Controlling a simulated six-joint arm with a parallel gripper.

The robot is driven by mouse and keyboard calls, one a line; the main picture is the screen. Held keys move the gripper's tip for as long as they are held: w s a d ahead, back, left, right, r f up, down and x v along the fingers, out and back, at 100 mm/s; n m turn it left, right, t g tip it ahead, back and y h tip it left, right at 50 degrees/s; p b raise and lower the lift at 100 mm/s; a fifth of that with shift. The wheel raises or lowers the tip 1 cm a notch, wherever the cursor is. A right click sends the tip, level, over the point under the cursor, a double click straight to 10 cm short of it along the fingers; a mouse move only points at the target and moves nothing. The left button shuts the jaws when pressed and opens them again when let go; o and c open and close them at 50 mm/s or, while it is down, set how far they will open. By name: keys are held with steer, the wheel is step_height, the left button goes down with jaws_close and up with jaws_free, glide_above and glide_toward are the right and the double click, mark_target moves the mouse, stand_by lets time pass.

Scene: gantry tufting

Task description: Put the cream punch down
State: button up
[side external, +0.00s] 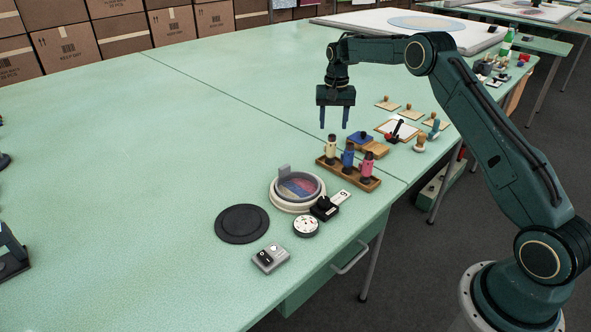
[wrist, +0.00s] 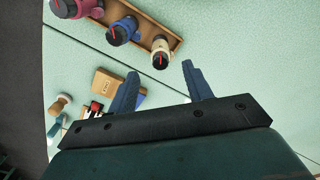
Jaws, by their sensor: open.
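The cream punch (side external: 331,149) stands upright at the left end of the wooden rack (side external: 344,181), beside a blue punch (side external: 348,157) and a pink punch (side external: 367,166). In the wrist view the cream punch (wrist: 160,56) shows its dark top with a red mark, at the end of the rack (wrist: 179,46). My gripper (side external: 334,126) is open and empty, fingers pointing down. It appears above and apart from the cream punch. In the wrist view the open fingers (wrist: 160,71) have nothing between them, and the punch lies just beyond their tips.
A round pale hoop (side external: 281,204) with coloured fill, a black disc (side external: 242,224), a small round tin (side external: 306,226) and a grey switch box (side external: 270,258) lie nearer. A wooden block (side external: 375,149) and stamps (side external: 420,142) stand behind the rack.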

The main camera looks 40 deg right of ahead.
step_height(320, 180, up, 4)
steer(key=shift+f, duration=0.25)
steer(key=shift+r, duration=0.15)
stand_by(0.4)
steer(key=shift+a+r, duration=0.1)
steer(key=shift+r, duration=0.1)
steer(key=s+a+r+n+t, duration=0.1)
steer(key=s+a+r+n, duration=0.1)
steer(key=s+a+r, duration=0.6)
steer(key=s+a+r+n+t, duration=0.2)
steer(key=s+a+r, duration=0.3)
steer(key=s+r, duration=0.4)
steer(key=s+a+f+n+t, duration=0.1)
steer(key=s+a, duration=0.3)
steer(key=s, duration=0.8)
steer(key=s+a+f+n+t, duration=0.1)
steer(key=s+a+n, duration=0.3)
steer(key=s, duration=0.8)
steer(key=shift+f+t, duration=0.3)
steer(key=shift+f, duration=0.35)
